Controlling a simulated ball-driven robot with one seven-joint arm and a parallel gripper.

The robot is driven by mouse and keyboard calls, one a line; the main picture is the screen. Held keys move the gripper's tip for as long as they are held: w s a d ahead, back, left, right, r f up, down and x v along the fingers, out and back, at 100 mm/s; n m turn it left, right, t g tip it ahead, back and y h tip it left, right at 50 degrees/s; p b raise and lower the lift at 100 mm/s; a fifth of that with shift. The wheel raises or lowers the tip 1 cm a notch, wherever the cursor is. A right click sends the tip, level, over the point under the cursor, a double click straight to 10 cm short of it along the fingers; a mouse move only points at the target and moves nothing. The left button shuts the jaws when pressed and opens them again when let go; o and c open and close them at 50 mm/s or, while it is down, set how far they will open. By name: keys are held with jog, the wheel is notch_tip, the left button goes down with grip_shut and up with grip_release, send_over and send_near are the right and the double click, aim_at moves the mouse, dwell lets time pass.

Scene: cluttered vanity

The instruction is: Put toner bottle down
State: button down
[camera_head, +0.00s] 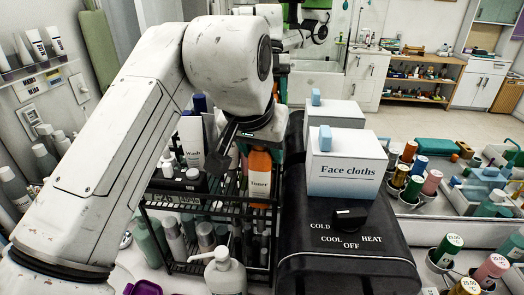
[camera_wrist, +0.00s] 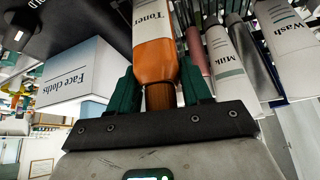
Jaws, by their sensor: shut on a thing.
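The toner bottle (camera_head: 260,163) is orange with a white "Toner" label. It is upright at the right end of the black wire rack (camera_head: 205,206), beside the dark box. I cannot tell whether its base rests on the rack's shelf. In the wrist view the bottle (camera_wrist: 155,60) lies between the two green fingers of my gripper (camera_wrist: 160,88), which are shut on its narrow brown neck and cap. In the head view my arm hides most of the fingers and the bottle's top.
White "Wash" (camera_wrist: 275,35) and "Milk" (camera_wrist: 230,65) tubes stand close beside the bottle. A dark box with a dial (camera_head: 345,245) stands right of the rack, with a "Face cloths" box (camera_head: 342,165) on it. A white pump bottle (camera_head: 224,275) stands in front.

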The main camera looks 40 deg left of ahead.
jog(key=shift+c, duration=2.4)
grip_release()
jog(key=shift+f, duration=0.1)
jog(key=shift+s+r, duration=0.1)
jog(key=shift+r, duration=0.35)
jog(key=p+v, duration=0.6)
jog(key=v, duration=0.5)
jog(key=shift+s, duration=0.2)
jog(key=shift+d, duration=0.1)
